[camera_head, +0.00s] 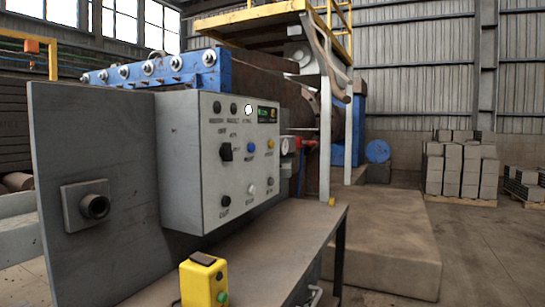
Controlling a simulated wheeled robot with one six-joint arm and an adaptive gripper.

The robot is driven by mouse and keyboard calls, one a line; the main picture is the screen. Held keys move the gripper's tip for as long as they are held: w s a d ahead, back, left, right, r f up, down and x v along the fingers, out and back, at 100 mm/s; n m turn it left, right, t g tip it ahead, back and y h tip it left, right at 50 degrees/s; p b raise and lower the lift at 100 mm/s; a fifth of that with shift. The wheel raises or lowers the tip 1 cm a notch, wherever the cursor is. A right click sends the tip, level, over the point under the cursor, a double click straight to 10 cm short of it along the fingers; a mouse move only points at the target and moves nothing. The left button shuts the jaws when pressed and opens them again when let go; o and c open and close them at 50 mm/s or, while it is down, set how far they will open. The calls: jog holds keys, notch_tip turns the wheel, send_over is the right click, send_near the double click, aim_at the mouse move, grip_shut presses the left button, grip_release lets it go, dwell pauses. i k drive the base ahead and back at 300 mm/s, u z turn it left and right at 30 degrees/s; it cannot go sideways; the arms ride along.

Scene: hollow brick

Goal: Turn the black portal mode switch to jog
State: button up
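A grey control box (182,165) is mounted on a grey upright panel, left of centre, with its control face turned to the right. A black switch (226,152) with a blocky handle sits at the left of that face, with small labels around it. A smaller black knob (226,201) is below it. The labels are too small to read surely, so I cannot tell which position the black switch points to, or which label is jog. My gripper is not in view.
A yellow button box (203,281) stands on the bench (275,250) below. A red-and-blue machine part sticks out right of the box. Pallets of bricks (460,168) stand far right.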

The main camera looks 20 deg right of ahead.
aim_at(226, 150)
jog(key=k, duration=0.5)
jog(key=z, duration=2.15)
jog(key=i, duration=1.15)
jog(key=u, duration=2)
